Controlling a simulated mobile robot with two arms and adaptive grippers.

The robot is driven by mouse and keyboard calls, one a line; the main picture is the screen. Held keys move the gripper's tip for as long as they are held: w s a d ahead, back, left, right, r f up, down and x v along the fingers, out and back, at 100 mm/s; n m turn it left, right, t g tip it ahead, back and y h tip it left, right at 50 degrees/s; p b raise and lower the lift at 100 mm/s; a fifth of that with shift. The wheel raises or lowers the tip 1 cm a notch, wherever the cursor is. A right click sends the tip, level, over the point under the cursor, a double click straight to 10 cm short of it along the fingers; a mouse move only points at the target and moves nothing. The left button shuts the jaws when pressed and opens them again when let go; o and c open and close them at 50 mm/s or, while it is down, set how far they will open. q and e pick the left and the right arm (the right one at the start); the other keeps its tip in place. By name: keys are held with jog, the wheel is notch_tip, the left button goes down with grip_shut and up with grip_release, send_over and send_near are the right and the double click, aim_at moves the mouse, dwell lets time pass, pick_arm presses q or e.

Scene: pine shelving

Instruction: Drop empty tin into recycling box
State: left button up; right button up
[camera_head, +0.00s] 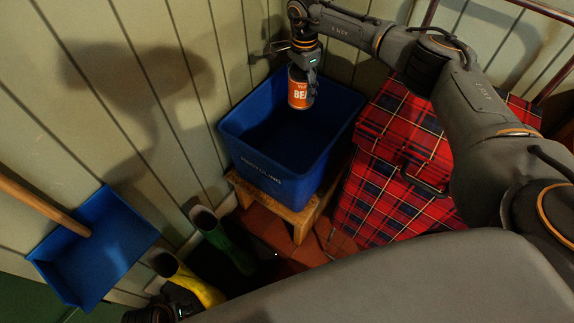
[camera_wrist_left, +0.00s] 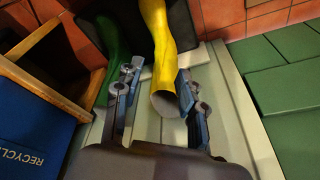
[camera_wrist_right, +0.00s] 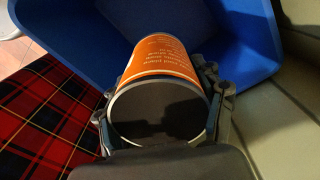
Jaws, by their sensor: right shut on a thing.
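An orange tin (camera_head: 300,93) marked "BEA" hangs upright above the blue recycling box (camera_head: 247,172), near its back. My right gripper (camera_head: 303,70) is shut on the tin. In the right wrist view the tin (camera_wrist_right: 165,85) sits between the fingers, its dark round end facing the camera, with the blue box (camera_wrist_right: 262,50) beyond. The box's inside looks dark and I see nothing in it. My left gripper (camera_wrist_left: 155,95) is open, its fingers apart on either side of a yellow boot (camera_wrist_left: 160,40), with no visible grip on it.
The box stands on a low wooden stool (camera_head: 299,225). A red plaid bag (camera_head: 390,205) is right of it. A green boot (camera_head: 225,240) and yellow boot (camera_head: 195,285) stand at lower left, near a blue shovel (camera_head: 105,240). Panelled walls close the corner behind.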

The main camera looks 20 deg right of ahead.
pick_arm(q)
jog(key=w+b+v, duration=0.1)
jog(key=b+v, duration=0.1)
jog(key=v, duration=0.5)
jog(key=shift+w+r, duration=0.3)
jog(key=shift+r, duration=0.15)
pick_arm(e)
jog(key=shift+f, duration=1.55)
jog(key=o, duration=1.2)
jog(key=shift+o, duration=0.2)
notch_tip(320, 180, up, 12)
